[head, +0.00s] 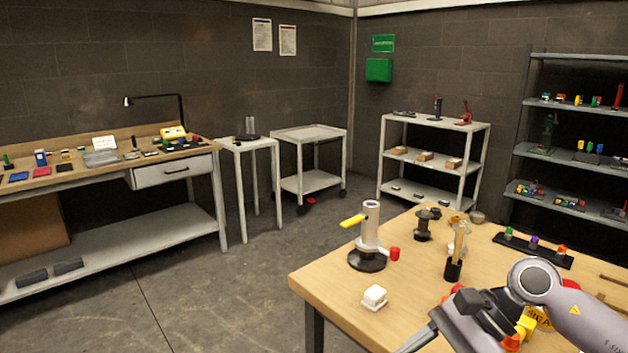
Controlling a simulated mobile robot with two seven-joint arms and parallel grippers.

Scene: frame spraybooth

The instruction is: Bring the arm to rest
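My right arm comes in from the lower right over the wooden table (385,314), bent at a rounded grey joint. Its far end, with the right gripper (424,338), reaches down and left near the table's front edge and is partly cut off by the bottom of the picture. I cannot tell whether its fingers are open or shut, or whether they hold anything. My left arm and gripper are not in view.
On the table stand a metal cylinder on a black base (369,230), a white block (374,297), a black cup with brushes (454,269) and a black tray (535,250). Red and yellow items lie close to the arm.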

